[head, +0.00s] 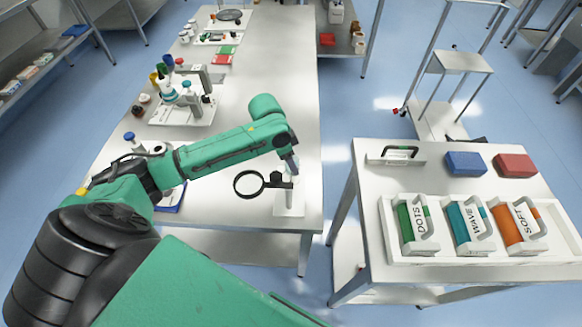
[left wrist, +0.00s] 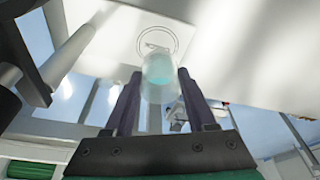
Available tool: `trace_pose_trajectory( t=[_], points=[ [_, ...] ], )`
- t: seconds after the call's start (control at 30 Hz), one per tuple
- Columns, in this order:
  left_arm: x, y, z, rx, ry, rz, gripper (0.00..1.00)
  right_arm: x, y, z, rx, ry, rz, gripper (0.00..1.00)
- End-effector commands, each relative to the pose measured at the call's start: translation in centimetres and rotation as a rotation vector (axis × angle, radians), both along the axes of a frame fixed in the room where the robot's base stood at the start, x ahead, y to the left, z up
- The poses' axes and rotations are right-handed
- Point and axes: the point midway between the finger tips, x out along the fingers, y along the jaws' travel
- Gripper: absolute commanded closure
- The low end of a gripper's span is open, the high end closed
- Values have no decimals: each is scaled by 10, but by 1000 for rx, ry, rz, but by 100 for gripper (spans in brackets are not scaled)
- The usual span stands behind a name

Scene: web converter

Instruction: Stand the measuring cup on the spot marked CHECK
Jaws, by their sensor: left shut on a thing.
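My left gripper (left wrist: 158,100) is shut on the measuring cup (left wrist: 160,78), a clear cup with pale teal contents, held between the two dark fingers in the left wrist view. Beyond the cup is a white plate (left wrist: 120,35) with a ringed mark (left wrist: 157,38); its lettering is too small to read. The cup overlaps the near side of the ring. I cannot tell whether it touches the plate. In the head view my left gripper (head: 292,170) points down over a small white plate (head: 289,206) at the bench's near right corner; the cup is not clear there. My right gripper is out of view.
A round black-rimmed magnifier (head: 236,186) stands just left of the gripper on the steel bench (head: 275,70). A side table (head: 352,240) to the right, across a gap, holds a white tray (head: 392,246) with labelled rolls, plus a blue block (head: 465,163) and a red block (head: 515,166).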

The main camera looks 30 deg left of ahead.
Motion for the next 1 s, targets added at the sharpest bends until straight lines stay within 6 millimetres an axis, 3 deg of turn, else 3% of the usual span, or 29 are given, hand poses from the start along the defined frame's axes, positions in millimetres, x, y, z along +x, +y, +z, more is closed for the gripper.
trace_pose_trajectory(
  t=[0.17,0.47,0.5,0.57,0.87,1.0],
  points=[
    [-1,0,-33,0,4,0,98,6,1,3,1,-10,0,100],
    [-1,0,-37,0,1,0,98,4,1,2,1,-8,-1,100],
    [-1,0,-37,0,1,0,36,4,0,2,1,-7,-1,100],
    [0,0,-37,0,1,0,14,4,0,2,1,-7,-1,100],
    [0,0,-36,1,1,0,14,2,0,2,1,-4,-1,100],
    [-3,3,-23,0,0,0,14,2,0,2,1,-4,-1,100]
  ],
)
